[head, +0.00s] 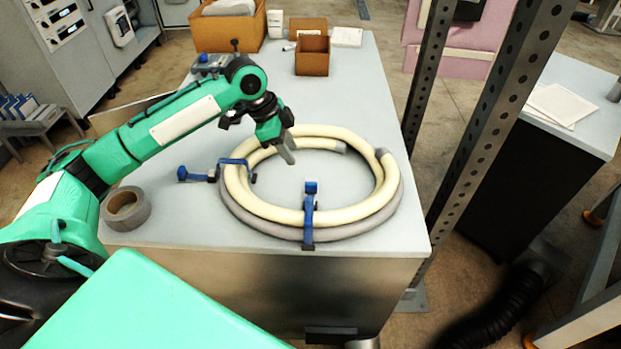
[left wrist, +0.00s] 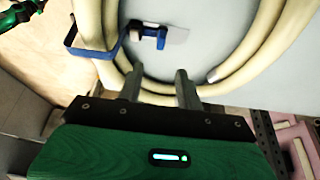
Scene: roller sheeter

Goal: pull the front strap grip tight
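A thick cream hose coil (head: 243,205) lies on the grey table, with a grey turn under it. A front blue strap (head: 309,215) wraps the near side of the coil, and its blue grip (head: 311,187) stands at the inner edge. A second blue strap (head: 234,162) wraps the left side, with a blue end (head: 183,174) outside the coil. My left gripper (head: 288,152) is above the back left of the coil, fingers down and empty. In the left wrist view its fingers (left wrist: 161,88) are apart. One blue strap (left wrist: 90,50) shows there; I cannot tell which. My right gripper is not seen.
A tape roll (head: 126,207) sits at the table's left edge. An open brown box (head: 312,56) and a larger bin (head: 228,32) stand at the back. A perforated metal post (head: 490,110) rises at the table's right side.

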